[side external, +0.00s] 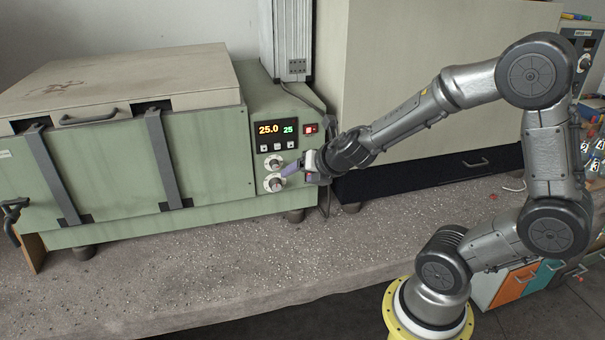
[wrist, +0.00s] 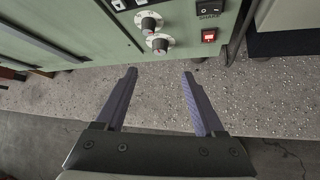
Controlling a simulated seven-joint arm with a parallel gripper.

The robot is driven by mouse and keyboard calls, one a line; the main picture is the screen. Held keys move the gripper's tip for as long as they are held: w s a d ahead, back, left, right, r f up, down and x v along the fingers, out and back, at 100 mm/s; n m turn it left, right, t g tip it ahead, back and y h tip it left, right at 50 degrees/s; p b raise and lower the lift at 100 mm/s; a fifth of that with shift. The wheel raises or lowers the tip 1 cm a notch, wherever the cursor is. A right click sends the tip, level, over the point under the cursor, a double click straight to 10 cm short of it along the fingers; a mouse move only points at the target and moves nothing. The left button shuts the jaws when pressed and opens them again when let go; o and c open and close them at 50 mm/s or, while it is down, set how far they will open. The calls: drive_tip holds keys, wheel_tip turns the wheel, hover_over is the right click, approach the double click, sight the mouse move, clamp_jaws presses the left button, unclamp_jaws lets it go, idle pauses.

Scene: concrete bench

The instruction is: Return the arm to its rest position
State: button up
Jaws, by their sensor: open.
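My arm reaches leftward from its yellow base ring (side external: 395,318) toward the green machine's control panel. My gripper (side external: 292,172) is beside the panel's two knobs in the side view. In the wrist view my gripper (wrist: 158,72) is open, its two purple-grey fingers apart with nothing between them. The upper knob (wrist: 149,23) and lower knob (wrist: 160,44) are just beyond the fingertips, and the fingers look clear of them. In the side view the upper knob (side external: 273,163) and lower knob (side external: 274,184) show next to the fingers; contact cannot be told there.
The green machine (side external: 215,150) stands on the speckled bench (side external: 230,255); its display (side external: 276,129) reads 25.0 and 25. A red switch (side external: 311,129) is lit. A large beige cabinet (side external: 400,60) stands behind my forearm. The bench front is clear.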

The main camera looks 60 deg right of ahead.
drive_tip(key=shift+s+a+r, duration=0.1)
drive_tip(key=shift+s+r, duration=0.05)
drive_tip(key=shift+s, duration=0.1)
drive_tip(key=s+a+r+m+t+h, duration=0.1)
drive_tip(key=s+r+m, duration=0.2)
drive_tip(key=r+m, duration=0.35)
drive_tip(key=s+r+m+t+h, duration=0.1)
drive_tip(key=s+r+m, duration=0.1)
drive_tip(key=r+m, duration=0.5)
drive_tip(key=s+a+f+m+g+y, duration=0.2)
drive_tip(key=s+a+m+y, duration=0.1)
drive_tip(key=s+a+m, duration=0.2)
drive_tip(key=s+a+f+m+g+y, duration=0.3)
drive_tip(key=s+a+m, duration=0.2)
drive_tip(key=s, duration=0.3)
drive_tip(key=shift+a+f+m, duration=0.25)
drive_tip(key=shift+a+m, duration=0.05)
drive_tip(key=shift+m, duration=0.55)
drive_tip(key=shift+c, duration=0.2)
